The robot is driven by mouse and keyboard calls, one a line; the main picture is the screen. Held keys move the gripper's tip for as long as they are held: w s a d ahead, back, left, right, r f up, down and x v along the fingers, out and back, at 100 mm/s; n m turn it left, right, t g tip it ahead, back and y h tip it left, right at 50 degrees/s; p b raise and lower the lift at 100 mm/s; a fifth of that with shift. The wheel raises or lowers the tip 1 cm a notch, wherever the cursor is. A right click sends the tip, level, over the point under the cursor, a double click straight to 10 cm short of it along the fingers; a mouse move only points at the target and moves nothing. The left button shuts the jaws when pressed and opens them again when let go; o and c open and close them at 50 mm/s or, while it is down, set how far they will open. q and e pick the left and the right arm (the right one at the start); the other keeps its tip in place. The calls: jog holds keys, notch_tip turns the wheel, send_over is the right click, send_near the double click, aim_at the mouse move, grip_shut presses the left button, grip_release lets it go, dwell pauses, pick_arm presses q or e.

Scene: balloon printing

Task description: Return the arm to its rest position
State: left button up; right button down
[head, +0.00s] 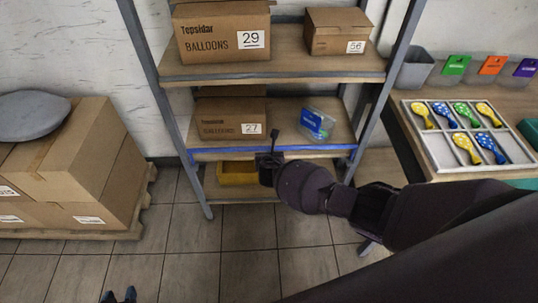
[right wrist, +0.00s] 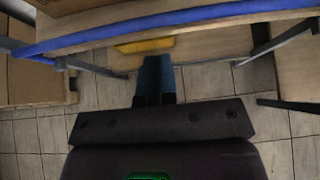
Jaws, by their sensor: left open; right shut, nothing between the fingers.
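My right arm reaches in from the right in the head view, in front of the shelf rack (head: 290,69). Its gripper (head: 268,160) is near the blue front edge of the middle shelf. In the right wrist view the fingers (right wrist: 157,78) are shut together with nothing between them, below the blue shelf edge (right wrist: 170,22). I cannot tell whether they touch the rack. My left gripper (head: 119,295) shows only its two fingertips at the bottom left edge of the head view. They are apart and empty, over the tiled floor.
Boxes marked 29 (head: 222,32), 56 (head: 337,32) and 27 (head: 230,119) stand on the rack, with a clear packet (head: 317,123) and a yellow bin (head: 238,173). Cartons (head: 70,160) stand left. A balloon tray (head: 428,150) lies on the right table. Floor between is free.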

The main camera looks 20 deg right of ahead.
pick_arm(q)
jog(key=shift+r+p, duration=0.3)
jog(key=shift+r, duration=0.05)
pick_arm(e)
jog(key=shift+s+a+r, duration=0.15)
jog(key=shift+s+r, duration=0.5)
jog(key=shift+r, duration=0.35)
jog(key=w+a+r+m+t+y, duration=0.1)
jog(key=a+r+m+y, duration=0.3)
jog(key=a+r+m, duration=0.6)
jog(key=s+d+m+t+y, duration=0.15)
jog(key=s+m, duration=0.35)
jog(key=m, duration=0.5)
jog(key=s+d+r+m+b, duration=0.2)
jog(key=s+d+m, duration=0.7)
jog(key=s, duration=0.3)
pick_arm(q)
jog(key=shift+w+f+b, duration=0.4)
jog(key=shift+w+f, duration=0.05)
jog(key=shift+f, duration=0.3)
pick_arm(e)
jog(key=s+d+f+m+h, duration=0.1)
jog(key=s+d+f, duration=0.3)
jog(key=s, duration=0.4)
jog(key=s+d+f+m+g+h, duration=0.1)
jog(key=s+d+f, duration=0.2)
jog(key=s, duration=0.4)
jog(key=shift+s+d+f+m+h, duration=0.35)
jog(key=shift+f+m, duration=0.05)
jog(key=shift+f, duration=0.1)
